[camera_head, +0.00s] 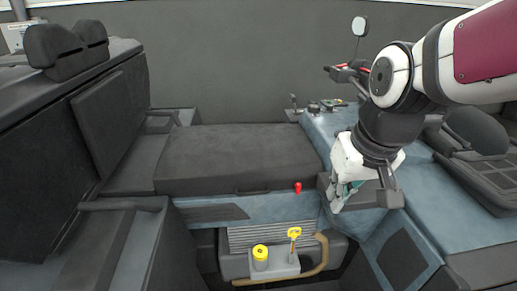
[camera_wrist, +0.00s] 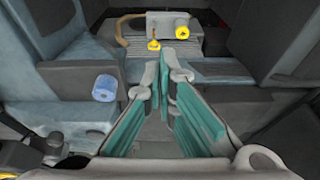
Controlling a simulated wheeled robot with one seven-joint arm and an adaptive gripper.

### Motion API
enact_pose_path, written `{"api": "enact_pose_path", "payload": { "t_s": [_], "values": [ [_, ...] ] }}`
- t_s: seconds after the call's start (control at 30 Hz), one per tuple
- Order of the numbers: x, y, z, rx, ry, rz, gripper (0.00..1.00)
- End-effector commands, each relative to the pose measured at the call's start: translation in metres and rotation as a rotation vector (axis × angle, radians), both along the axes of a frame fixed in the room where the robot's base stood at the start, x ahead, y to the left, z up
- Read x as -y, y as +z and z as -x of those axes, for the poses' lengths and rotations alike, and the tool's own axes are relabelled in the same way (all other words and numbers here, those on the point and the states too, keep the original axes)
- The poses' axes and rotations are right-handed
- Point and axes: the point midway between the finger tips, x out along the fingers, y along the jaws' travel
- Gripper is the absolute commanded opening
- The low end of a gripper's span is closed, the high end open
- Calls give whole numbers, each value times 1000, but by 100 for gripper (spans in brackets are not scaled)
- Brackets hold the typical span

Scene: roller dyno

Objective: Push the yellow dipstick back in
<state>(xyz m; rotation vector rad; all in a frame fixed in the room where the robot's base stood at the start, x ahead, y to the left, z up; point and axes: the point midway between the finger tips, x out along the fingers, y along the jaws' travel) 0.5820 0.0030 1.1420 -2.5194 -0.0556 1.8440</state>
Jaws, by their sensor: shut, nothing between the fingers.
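The yellow dipstick (camera_head: 294,234) has a T-shaped handle and stands up out of a grey block in the engine bay, with a stretch of its stem showing. It also appears in the wrist view (camera_wrist: 154,45), just beyond and slightly left of my fingertips. My gripper (camera_head: 336,207) is shut and empty, with teal finger pads. It hangs to the right of the dipstick and higher in the head view, apart from it. In the wrist view my gripper (camera_wrist: 164,65) points towards the bay. The dipstick's lower end is hidden.
A yellow-topped filler cap (camera_head: 260,253) stands just left of the dipstick, and a tan hose (camera_head: 322,255) curves round to its right. A red knob (camera_head: 298,187) is on the seat base's front edge.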

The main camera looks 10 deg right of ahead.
Motion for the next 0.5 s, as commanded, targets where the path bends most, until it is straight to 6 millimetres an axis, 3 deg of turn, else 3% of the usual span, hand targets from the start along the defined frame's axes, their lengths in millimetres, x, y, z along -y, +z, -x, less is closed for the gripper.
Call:
{"api": "enact_pose_path", "payload": {
  "t_s": [0.1, 0.27, 0.5],
  "values": [
    [-1, -18, -39, -28, 1, -10, 0],
    [0, -50, -87, -53, -1, -18, 0],
    [3, -117, -149, -90, -7, -20, 0]
  ]
}}
